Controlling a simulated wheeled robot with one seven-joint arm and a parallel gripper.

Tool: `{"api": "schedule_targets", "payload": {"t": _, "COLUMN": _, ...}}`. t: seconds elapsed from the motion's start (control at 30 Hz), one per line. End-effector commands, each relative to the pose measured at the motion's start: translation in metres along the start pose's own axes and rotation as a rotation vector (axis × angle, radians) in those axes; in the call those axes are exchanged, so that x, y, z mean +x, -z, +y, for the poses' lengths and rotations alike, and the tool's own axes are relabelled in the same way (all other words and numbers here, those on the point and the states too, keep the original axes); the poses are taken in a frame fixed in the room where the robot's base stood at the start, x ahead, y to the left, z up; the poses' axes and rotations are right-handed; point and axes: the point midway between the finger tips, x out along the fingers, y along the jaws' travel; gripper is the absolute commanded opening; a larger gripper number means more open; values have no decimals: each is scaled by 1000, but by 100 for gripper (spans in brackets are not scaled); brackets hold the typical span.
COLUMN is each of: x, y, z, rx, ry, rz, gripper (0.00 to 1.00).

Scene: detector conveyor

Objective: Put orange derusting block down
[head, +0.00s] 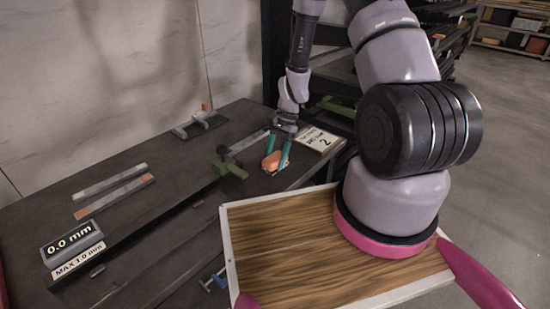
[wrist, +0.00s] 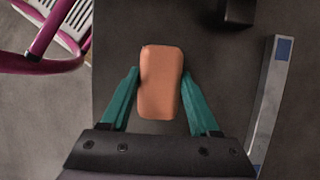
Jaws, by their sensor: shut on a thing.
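The orange derusting block (head: 271,161) is a rounded orange piece between the teal fingers of my gripper (head: 275,165). The gripper points down over the right part of the dark workbench (head: 160,160), near its front edge. In the wrist view the block (wrist: 161,82) lies lengthwise between the two teal fingers (wrist: 160,90), which are shut on it. The block is low over the bench top; I cannot tell whether its underside touches it.
A green clamp-like tool (head: 229,167) stands just left of the gripper. A metal bar (wrist: 271,100) lies right of the block. Two bars (head: 114,196) and a 0.0 mm display (head: 70,240) are farther left.

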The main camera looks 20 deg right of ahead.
Motion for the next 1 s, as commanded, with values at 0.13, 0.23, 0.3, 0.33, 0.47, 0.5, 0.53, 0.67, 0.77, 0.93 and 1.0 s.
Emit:
{"api": "schedule_targets", "payload": {"t": 0.13, "x": 0, "y": 0, "z": -1, "rx": -1, "ry": 1, "rz": 1, "gripper": 10}}
{"api": "schedule_targets", "payload": {"t": 0.23, "x": 1, "y": 0, "z": 0, "rx": -1, "ry": 1, "rz": 1, "gripper": 10}}
{"api": "schedule_targets", "payload": {"t": 0.3, "x": 2, "y": 1, "z": 0, "rx": -1, "ry": 0, "rz": 0, "gripper": 10}}
{"api": "schedule_targets", "payload": {"t": 0.33, "x": 3, "y": 1, "z": 0, "rx": -1, "ry": 0, "rz": 0, "gripper": 10}}
{"api": "schedule_targets", "payload": {"t": 0.47, "x": 3, "y": 1, "z": 0, "rx": -2, "ry": 1, "rz": 1, "gripper": 92}}
{"api": "schedule_targets", "payload": {"t": 0.5, "x": 3, "y": 1, "z": 0, "rx": -2, "ry": 1, "rz": 0, "gripper": 92}}
{"api": "schedule_targets", "payload": {"t": 0.53, "x": 3, "y": 1, "z": 0, "rx": -2, "ry": 0, "rz": 0, "gripper": 92}}
{"api": "schedule_targets", "payload": {"t": 0.67, "x": 3, "y": 1, "z": 0, "rx": -2, "ry": 0, "rz": 0, "gripper": 92}}
{"api": "schedule_targets", "payload": {"t": 0.77, "x": 2, "y": 1, "z": 0, "rx": -2, "ry": 1, "rz": 1, "gripper": 92}}
{"api": "schedule_targets", "payload": {"t": 0.93, "x": -15, "y": 0, "z": -2, "rx": -4, "ry": 3, "rz": 3, "gripper": 92}}
{"api": "schedule_targets", "payload": {"t": 1.0, "x": -29, "y": 0, "z": -1, "rx": -4, "ry": 4, "rz": 4, "gripper": 92}}
